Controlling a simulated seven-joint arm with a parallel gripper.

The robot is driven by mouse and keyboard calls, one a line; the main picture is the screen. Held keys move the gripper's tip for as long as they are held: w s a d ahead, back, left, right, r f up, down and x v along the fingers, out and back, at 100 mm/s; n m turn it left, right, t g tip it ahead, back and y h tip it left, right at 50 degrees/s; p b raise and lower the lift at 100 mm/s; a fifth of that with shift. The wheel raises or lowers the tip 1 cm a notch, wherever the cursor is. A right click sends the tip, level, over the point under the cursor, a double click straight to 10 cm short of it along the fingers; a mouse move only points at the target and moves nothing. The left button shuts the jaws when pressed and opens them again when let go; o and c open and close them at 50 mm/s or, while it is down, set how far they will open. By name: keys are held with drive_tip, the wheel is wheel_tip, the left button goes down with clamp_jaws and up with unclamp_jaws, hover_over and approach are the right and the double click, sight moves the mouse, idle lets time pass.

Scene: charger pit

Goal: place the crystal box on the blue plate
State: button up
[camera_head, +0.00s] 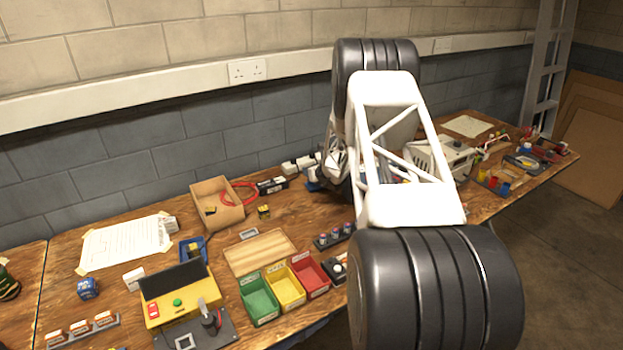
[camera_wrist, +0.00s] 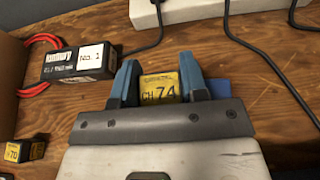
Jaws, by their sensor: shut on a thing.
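My gripper (camera_wrist: 158,85) is shut on a small yellow box (camera_wrist: 159,86) marked CH 74, with a blue fingertip on each side of it. Its lower part is hidden by the gripper body. A flat blue piece (camera_wrist: 222,88), possibly the blue plate, shows just right of the right finger; most of it is hidden, and I cannot tell whether the box touches it. In the head view my gripper (camera_head: 313,175) is small, near the back of the bench, and the held box cannot be made out.
A black block labelled No. 1 (camera_wrist: 77,66) lies left of my gripper, and a white power strip (camera_wrist: 185,10) with cables lies ahead. A second yellow box (camera_wrist: 25,151), marked CH 70, is at lower left. A cardboard box (camera_head: 217,205) stands left of these.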

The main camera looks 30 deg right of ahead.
drive_tip(key=shift+f, duration=1.75)
drive_tip(key=shift+f, duration=0.1)
drive_tip(key=o, duration=0.9)
drive_tip(key=shift+v, duration=6.05)
